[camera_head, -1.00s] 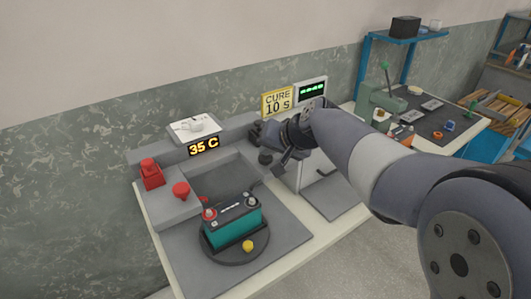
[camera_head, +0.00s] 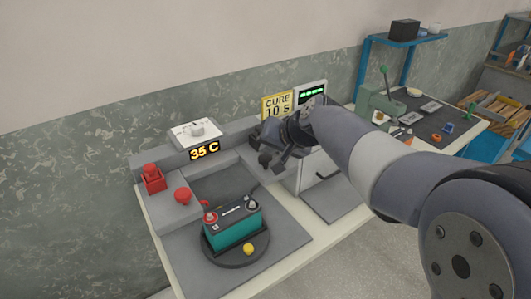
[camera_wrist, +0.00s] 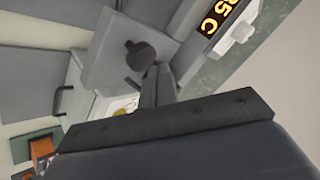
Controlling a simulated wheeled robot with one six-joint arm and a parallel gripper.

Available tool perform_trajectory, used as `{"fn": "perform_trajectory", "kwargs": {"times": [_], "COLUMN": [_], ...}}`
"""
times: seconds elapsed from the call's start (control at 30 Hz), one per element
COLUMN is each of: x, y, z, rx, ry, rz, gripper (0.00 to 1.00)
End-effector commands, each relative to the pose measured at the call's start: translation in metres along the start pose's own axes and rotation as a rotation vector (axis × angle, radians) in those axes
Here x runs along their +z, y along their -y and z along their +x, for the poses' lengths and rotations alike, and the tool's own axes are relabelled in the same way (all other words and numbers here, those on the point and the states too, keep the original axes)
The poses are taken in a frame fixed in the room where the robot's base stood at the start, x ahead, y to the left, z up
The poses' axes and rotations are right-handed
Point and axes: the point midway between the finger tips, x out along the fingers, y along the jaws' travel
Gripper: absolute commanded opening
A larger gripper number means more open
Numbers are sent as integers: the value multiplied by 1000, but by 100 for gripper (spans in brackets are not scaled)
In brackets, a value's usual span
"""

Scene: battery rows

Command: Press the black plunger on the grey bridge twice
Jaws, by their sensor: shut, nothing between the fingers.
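The black plunger (camera_head: 264,159) stands on the grey bridge behind the battery. In the wrist view, the plunger (camera_wrist: 141,55) has a round black head on a grey block, the bridge (camera_wrist: 108,42). My gripper (camera_head: 277,167) is just right of the plunger in the head view. In the wrist view, the shut fingers (camera_wrist: 158,72) end close beside the plunger's head, with nothing held. I cannot tell whether they touch it. My wrist and arm hide part of the bridge in the head view.
A teal battery (camera_head: 234,230) sits on a dark round turntable with a yellow knob (camera_head: 248,249). A "35 C" display (camera_head: 204,150) and a "CURE 10 S" sign (camera_head: 277,104) are behind. A green press (camera_head: 378,102) stands farther right.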

Motion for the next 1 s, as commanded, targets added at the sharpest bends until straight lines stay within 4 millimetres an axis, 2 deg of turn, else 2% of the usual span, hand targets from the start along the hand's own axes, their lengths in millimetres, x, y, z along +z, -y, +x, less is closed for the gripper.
{"fn": "perform_trajectory", "kwargs": {"times": [0.47, 1.0], "x": [-4, -28], "y": [4, 28], "z": [-5, -39], "rx": [-1, -1], "ry": [-2, -2], "rz": [-1, 0], "gripper": [0, 0]}}
